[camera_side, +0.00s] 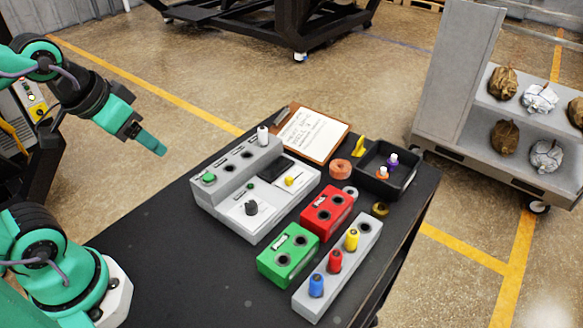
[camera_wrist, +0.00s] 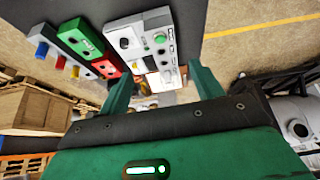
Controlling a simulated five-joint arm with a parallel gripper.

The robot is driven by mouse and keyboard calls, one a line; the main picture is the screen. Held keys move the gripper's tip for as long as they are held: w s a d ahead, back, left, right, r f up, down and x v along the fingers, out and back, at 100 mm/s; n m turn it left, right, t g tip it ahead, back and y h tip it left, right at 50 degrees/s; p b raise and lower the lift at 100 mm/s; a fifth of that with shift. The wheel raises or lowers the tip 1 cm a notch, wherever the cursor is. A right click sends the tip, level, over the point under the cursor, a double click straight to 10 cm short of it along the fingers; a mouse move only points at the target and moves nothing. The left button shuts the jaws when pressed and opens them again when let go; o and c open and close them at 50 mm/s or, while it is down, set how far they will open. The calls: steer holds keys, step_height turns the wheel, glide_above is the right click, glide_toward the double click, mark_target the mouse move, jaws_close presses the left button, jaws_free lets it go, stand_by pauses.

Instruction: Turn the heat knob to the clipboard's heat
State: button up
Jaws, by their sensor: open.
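A grey control panel (camera_side: 240,185) stands on the black table. On its white-faced front part is a black pointer knob (camera_side: 251,208), with a yellow-handled control (camera_side: 290,180) beside a dark display. I cannot tell from labels which one is heat. The clipboard (camera_side: 313,134) lies behind the panel; its handwriting is too small to read. My gripper (camera_side: 155,145) is empty, in the air left of the panel and apart from it. In the wrist view my gripper (camera_wrist: 162,88) has its fingers spread, with the panel (camera_wrist: 143,25) beyond them.
A green box (camera_side: 288,255), a red box (camera_side: 327,209) and a grey rack (camera_side: 318,290) with blue, red and yellow pegs stand in front of the panel. A black tray (camera_side: 372,181) holds small pieces. A cart (camera_side: 465,150) stands right. The table's near left is clear.

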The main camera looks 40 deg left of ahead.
steer(key=c, duration=0.4)
steer(key=n+g, duration=0.2)
steer(key=g, duration=0.4)
glide_toward(251, 204)
steer(key=shift+s+a, duration=0.2)
steer(key=shift+s, duration=0.05)
steer(key=shift+w+d+f, duration=0.2)
steer(key=shift+d+f, duration=0.2)
steer(key=shift+f, duration=0.2)
steer(key=shift+f, duration=0.15)
steer(key=shift+a+f, duration=0.2)
steer(key=shift+f, duration=3.55)
